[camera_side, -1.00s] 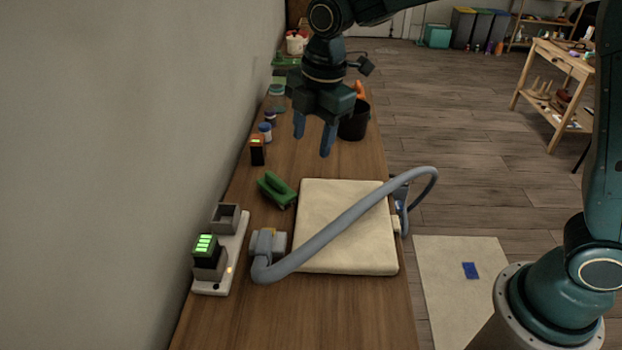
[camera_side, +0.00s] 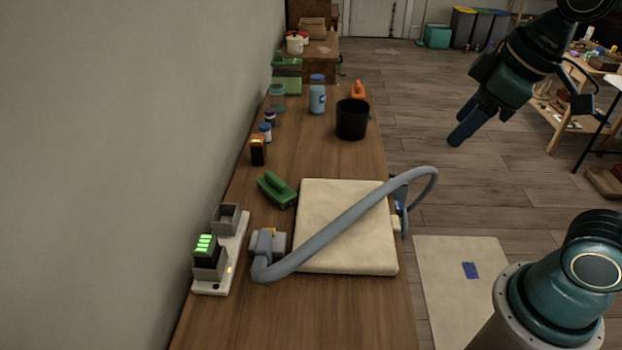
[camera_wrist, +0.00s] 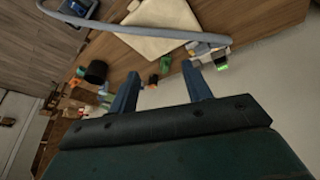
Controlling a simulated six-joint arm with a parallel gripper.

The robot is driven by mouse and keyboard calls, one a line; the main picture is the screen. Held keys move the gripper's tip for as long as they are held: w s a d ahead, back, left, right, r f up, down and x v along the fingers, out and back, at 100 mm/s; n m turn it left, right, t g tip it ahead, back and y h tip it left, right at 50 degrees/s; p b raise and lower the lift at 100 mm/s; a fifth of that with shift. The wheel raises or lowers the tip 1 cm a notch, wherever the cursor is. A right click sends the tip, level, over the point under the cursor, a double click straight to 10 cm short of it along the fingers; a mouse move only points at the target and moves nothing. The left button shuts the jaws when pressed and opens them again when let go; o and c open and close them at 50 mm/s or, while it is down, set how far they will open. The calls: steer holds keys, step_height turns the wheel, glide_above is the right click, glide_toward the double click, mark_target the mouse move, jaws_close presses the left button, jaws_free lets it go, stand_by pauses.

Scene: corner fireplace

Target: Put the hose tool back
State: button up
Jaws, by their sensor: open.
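The hose tool (camera_side: 268,243) is a grey block-shaped head with a small orange part, lying on the wooden bench left of a cream pad. Its grey hose (camera_side: 335,229) runs across the pad and loops out over the right edge to a blue-grey bracket (camera_side: 402,196). In the wrist view the hose (camera_wrist: 130,33) crosses the top and the bracket (camera_wrist: 80,7) is at top left. My gripper (camera_side: 468,124) is empty, high and beyond the bench's right side, well apart from the tool. Its two fingers stand apart in the wrist view (camera_wrist: 162,76).
The cream pad (camera_side: 345,255) lies mid-bench. A charger strip (camera_side: 236,260) with a green-lit battery is at left, near a green tool (camera_side: 275,190). A black bucket (camera_side: 352,120), blue bottle (camera_side: 317,95) and small jars stand farther back. The bench front is clear.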

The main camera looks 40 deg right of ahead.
steer(key=s+m, duration=0.1)
steer(key=s+d+f+m, duration=0.1)
steer(key=s, duration=0.1)
steer(key=s+m, duration=0.1)
steer(key=s, duration=0.1)
steer(key=shift+s+d+f+m+t, duration=0.1)
steer(key=shift+d+f+m+t, duration=0.05)
steer(key=shift+f+m+t, duration=0.25)
stand_by(0.9)
